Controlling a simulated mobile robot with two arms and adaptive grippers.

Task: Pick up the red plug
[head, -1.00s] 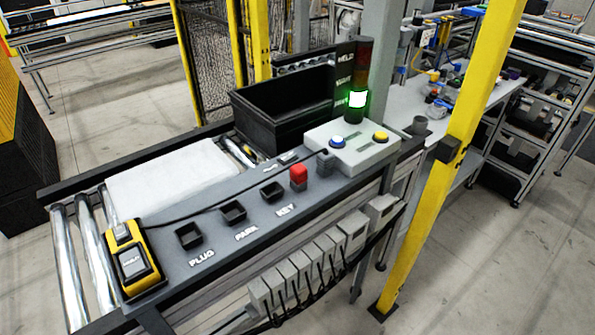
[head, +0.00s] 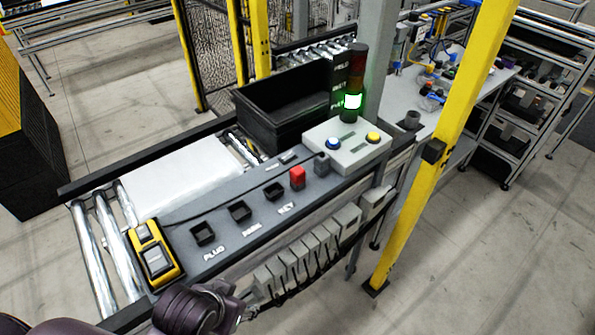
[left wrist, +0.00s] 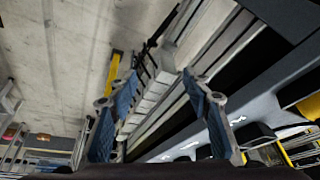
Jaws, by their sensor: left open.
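The red plug (head: 298,178) stands upright on the grey sloped panel (head: 225,245), just beyond the row of three empty black sockets, the closest to it being the KEY socket (head: 275,191). The PARK socket (head: 240,211) and PLUG socket (head: 203,234) are nearer me. My left arm comes in at the bottom edge of the head view, low in front of the panel and well short of the plug; its fingertips are not clear there. In the left wrist view my left gripper (left wrist: 160,77) is open and empty, its blue-padded fingers apart. I cannot make out the plug there. My right gripper is not in view.
A yellow-black device (head: 155,255) sits at the panel's near end. A button box (head: 348,150) and a lit signal tower (head: 353,80) stand beyond the plug, with a black crate (head: 280,115) behind. A yellow post (head: 440,150) rises at right. Grey boxes line the panel's front.

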